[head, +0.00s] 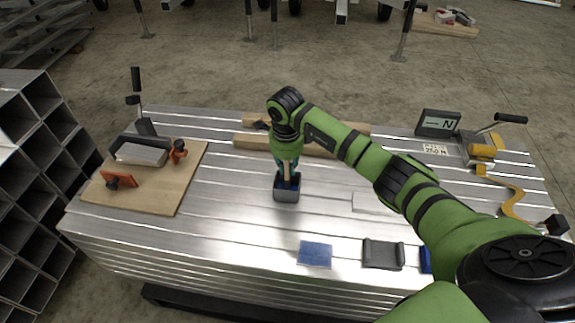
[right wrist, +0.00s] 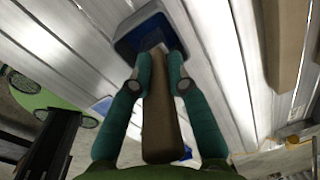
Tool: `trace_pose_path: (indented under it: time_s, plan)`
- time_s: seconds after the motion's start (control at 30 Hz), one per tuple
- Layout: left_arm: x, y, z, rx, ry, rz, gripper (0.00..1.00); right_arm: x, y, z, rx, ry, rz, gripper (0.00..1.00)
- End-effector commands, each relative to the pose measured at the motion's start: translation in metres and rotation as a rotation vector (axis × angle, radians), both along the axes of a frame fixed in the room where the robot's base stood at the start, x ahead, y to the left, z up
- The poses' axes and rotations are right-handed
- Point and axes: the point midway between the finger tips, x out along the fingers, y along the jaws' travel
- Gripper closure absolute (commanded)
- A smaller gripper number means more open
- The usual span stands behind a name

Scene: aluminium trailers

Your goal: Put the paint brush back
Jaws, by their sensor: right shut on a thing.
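The paint brush (right wrist: 160,120) has a brown wooden handle and is between the two teal fingers of my right gripper (right wrist: 158,82), which is shut on it. In the head view my right gripper (head: 287,168) points down just above a small grey-blue open container (head: 286,195) on the metal table. In the right wrist view the far end of the brush reaches the mouth of the container (right wrist: 124,46). Whether it touches the bottom is hidden. My left gripper is not in view.
A wooden board (head: 160,197) with clamps and a sanding block lies at left. Wooden beams (head: 320,148) lie behind the container. A blue pad (head: 315,254) and a grey tray (head: 383,254) lie in front. A black display box (head: 437,123) stands at right.

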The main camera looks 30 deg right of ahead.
Motion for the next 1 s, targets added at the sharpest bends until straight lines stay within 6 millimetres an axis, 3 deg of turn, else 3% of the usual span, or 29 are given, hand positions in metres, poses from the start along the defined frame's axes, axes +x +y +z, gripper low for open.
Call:
trace_pose_path:
  time_s: [0.17, 0.2, 0.27, 0.67, 0.77, 1.0]
  plan:
    - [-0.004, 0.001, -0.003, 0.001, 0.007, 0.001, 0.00, 0.000, 0.000, -0.002, 0.000, 0.000, 0.000, 1.00]
    - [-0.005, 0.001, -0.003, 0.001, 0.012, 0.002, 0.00, 0.000, 0.000, -0.002, 0.000, 0.000, 0.000, 0.78]
    - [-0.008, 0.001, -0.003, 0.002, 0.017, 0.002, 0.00, 0.000, 0.000, -0.001, 0.000, 0.000, 0.000, 0.58]
    - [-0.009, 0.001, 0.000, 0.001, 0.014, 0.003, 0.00, 0.000, 0.000, 0.002, 0.001, 0.001, 0.000, 0.58]
    - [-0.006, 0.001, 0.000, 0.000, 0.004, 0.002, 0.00, 0.000, 0.001, 0.014, 0.001, -0.003, 0.002, 0.58]
    - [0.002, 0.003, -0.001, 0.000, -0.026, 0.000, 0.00, -0.004, 0.003, 0.066, -0.001, -0.004, 0.002, 0.58]
